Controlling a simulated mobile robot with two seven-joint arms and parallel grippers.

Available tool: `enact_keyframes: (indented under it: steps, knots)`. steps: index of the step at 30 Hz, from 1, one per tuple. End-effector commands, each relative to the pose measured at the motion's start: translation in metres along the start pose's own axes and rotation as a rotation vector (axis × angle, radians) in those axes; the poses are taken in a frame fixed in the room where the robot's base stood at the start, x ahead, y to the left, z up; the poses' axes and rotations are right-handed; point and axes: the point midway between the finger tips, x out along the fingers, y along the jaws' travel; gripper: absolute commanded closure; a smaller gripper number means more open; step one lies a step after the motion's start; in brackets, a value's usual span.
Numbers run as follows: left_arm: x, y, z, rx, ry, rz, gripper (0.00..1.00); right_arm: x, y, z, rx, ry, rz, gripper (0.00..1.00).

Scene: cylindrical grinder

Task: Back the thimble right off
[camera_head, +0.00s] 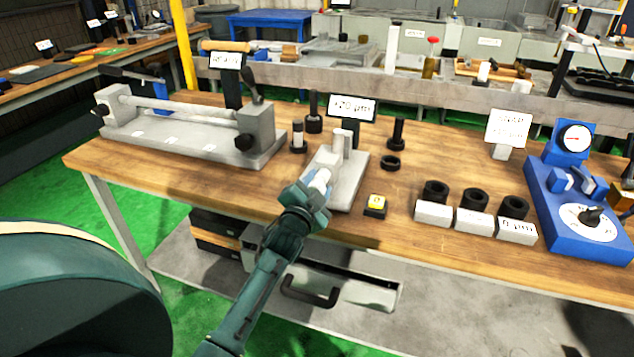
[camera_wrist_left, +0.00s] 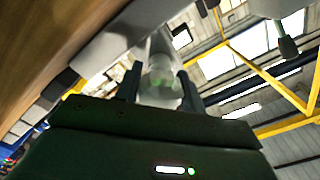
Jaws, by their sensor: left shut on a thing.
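The thimble (camera_head: 321,179) is a pale, rounded cylinder at the near end of a light grey fixture (camera_head: 351,182) on the wooden bench. My left gripper (camera_head: 316,186) reaches it from the front and is shut on it. In the left wrist view the thimble (camera_wrist_left: 160,80) shows pale and blurred between the two dark fingers (camera_wrist_left: 160,88). The gripper hides part of the thimble, and I cannot read any scale on it. A display reading about +20 µm (camera_head: 352,107) stands behind the fixture. My right gripper is not in view.
A grey bench centre (camera_head: 190,140) stands to the left. Black rings with white labels (camera_head: 474,222) and a blue gauge stand (camera_head: 575,205) are to the right. An open drawer (camera_head: 345,285) hangs below the bench.

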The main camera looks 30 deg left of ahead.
Motion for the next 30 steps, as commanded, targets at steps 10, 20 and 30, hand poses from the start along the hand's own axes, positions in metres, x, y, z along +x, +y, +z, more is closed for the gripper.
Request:
enact_keyframes:
  steps: [10, 20, 30]
  knots:
    - [-0.0002, 0.0007, 0.0000, -0.196, -0.002, 0.002, 0.84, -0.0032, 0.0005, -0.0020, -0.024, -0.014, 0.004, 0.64]
    - [-0.0002, 0.0013, 0.0004, -0.255, -0.002, 0.002, 0.83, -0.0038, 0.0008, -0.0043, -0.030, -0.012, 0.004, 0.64]
    - [-0.0002, 0.0014, 0.0003, -0.259, -0.001, 0.002, 0.83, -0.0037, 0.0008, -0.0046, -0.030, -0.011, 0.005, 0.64]
